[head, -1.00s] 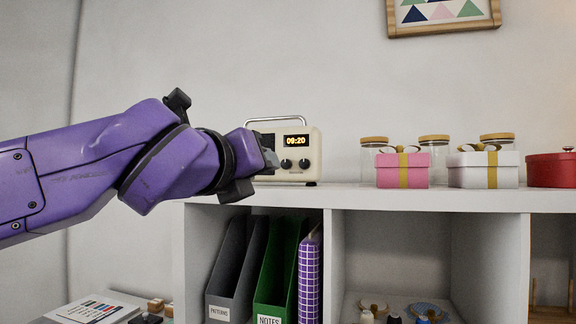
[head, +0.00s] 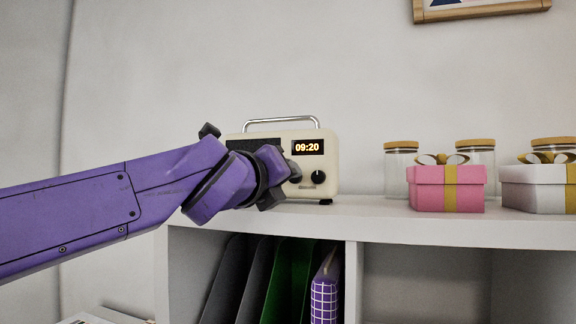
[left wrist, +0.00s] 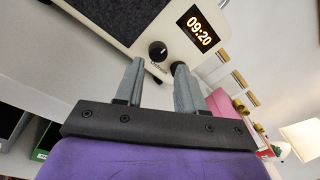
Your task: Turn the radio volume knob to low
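The cream radio (head: 330,165) stands on the shelf top, with a silver handle, a dark speaker grille and a display reading 09:20. Two dark knobs sit below the display. The left knob (head: 295,172) is partly behind my left gripper (head: 284,172) in the head view; the right knob (head: 318,177) is clear there. In the left wrist view (left wrist: 159,64), my left gripper's fingers are open and empty, close before the radio's lower front. The left knob (left wrist: 158,50) shows between and beyond the fingertips. The right knob is mostly hidden behind the right-hand finger. My right gripper is out of view.
A pink gift box (head: 430,190), a white gift box (head: 535,188) and glass jars (head: 400,172) stand right of the radio. The shelf top (head: 365,208) between radio and pink box is clear. File holders (head: 290,285) fill the compartment below.

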